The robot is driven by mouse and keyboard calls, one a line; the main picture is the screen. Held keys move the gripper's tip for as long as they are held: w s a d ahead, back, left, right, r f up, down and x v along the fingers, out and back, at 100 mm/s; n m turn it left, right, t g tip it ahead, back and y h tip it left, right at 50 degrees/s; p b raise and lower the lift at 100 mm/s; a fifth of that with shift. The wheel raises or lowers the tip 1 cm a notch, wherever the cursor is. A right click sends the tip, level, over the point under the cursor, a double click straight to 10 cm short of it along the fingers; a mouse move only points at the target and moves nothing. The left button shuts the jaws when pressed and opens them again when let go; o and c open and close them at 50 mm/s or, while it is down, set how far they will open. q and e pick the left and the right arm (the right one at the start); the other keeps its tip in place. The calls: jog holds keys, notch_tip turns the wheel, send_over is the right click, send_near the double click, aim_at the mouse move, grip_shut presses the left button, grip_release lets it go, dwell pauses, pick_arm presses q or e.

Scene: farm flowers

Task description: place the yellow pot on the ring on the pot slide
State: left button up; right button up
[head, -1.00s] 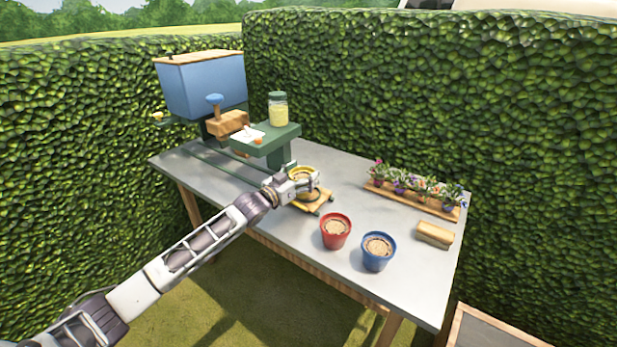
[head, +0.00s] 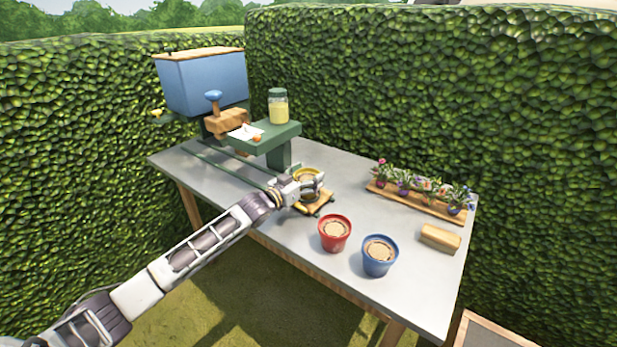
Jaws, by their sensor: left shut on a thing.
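The yellow pot (head: 307,174), filled with brown soil, is at the middle of the grey table in the head view. My left gripper (head: 312,187) is shut on it from the front left and hides much of its side. The pot slide (head: 318,206), a small wooden-yellow carriage, lies directly under the pot at the end of green rails (head: 222,168). The ring on it is mostly hidden by the pot and gripper, so I cannot tell whether the pot touches it. My right gripper is not in view.
A red pot (head: 335,234) and a blue pot (head: 380,256) stand at the front right. A wooden tray of flowers (head: 414,201) and a wooden block (head: 440,238) are on the right. A green stand (head: 281,138) with a jar (head: 278,107) and a blue hopper (head: 203,84) are behind left.

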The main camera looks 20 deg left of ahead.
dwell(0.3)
pick_arm(q)
jog(key=o, duration=1.6)
jog(key=shift+f, duration=0.1)
jog(key=shift+c, duration=0.2)
jog(key=shift+s+a, duration=0.1)
jog(key=shift+s, duration=0.05)
jog(key=shift+s+a, duration=0.1)
jog(key=shift+s, duration=0.1)
jog(key=shift+v, duration=1.7)
jog(key=shift+p+v, duration=0.35)
jog(key=shift+v, duration=0.8)
jog(key=v, duration=0.5)
jog(key=shift+s+a, duration=0.1)
jog(key=shift+s, duration=0.1)
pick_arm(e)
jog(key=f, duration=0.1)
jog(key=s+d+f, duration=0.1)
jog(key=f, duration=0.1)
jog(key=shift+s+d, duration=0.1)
